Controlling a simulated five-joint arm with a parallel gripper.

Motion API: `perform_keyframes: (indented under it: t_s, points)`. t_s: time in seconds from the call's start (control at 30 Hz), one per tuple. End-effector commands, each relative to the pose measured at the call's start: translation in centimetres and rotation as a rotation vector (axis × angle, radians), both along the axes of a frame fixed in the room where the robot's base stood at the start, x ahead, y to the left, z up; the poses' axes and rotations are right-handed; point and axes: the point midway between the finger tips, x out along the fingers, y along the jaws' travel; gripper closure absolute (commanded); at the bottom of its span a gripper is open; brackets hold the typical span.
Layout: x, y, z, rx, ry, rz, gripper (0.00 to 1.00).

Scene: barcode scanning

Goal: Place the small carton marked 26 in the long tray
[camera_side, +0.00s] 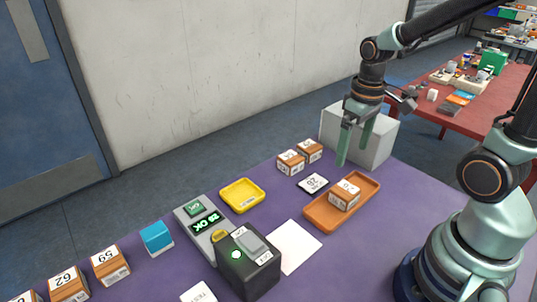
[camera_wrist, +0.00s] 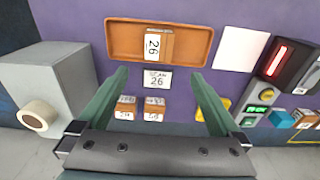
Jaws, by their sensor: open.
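The small brown carton marked 26 (camera_wrist: 152,44) sits in the long orange tray (camera_wrist: 188,42), near its middle. My gripper (camera_side: 354,156) is open and empty, raised above the table behind the tray, apart from the carton. In the wrist view the fingers of my gripper (camera_wrist: 158,73) are spread, with a card reading SCAN 26 (camera_wrist: 157,79) between them. The card (camera_side: 313,183) also lies beside the tray in the side view.
Two cartons (camera_side: 290,162) (camera_side: 310,151) stand behind the card. A grey block (camera_side: 385,143) stands behind my gripper. A yellow tray (camera_side: 242,195), a scanner (camera_side: 248,262) with a lit green light, a display panel (camera_side: 205,222) and a white sheet (camera_side: 294,246) lie left of the tray.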

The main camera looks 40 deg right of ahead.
Motion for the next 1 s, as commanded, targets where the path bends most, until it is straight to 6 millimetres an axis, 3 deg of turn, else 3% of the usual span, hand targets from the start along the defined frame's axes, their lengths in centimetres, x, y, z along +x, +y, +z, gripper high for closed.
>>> perform_keyframes:
  t_s: [0.2, 0.43, 0.6, 1.0]
  points:
    - [0.6, 2.7, 5.0, -0.02, -0.205, 0.007, 0.0]
    - [0.1, 5.2, 9.0, -0.005, -0.393, 0.005, 0.0]
    - [-0.2, 6.0, 10.2, 0.007, -0.45, 0.003, 0.0]
    - [-0.2, 6.0, 10.2, 0.008, -0.454, 0.001, 0.0]
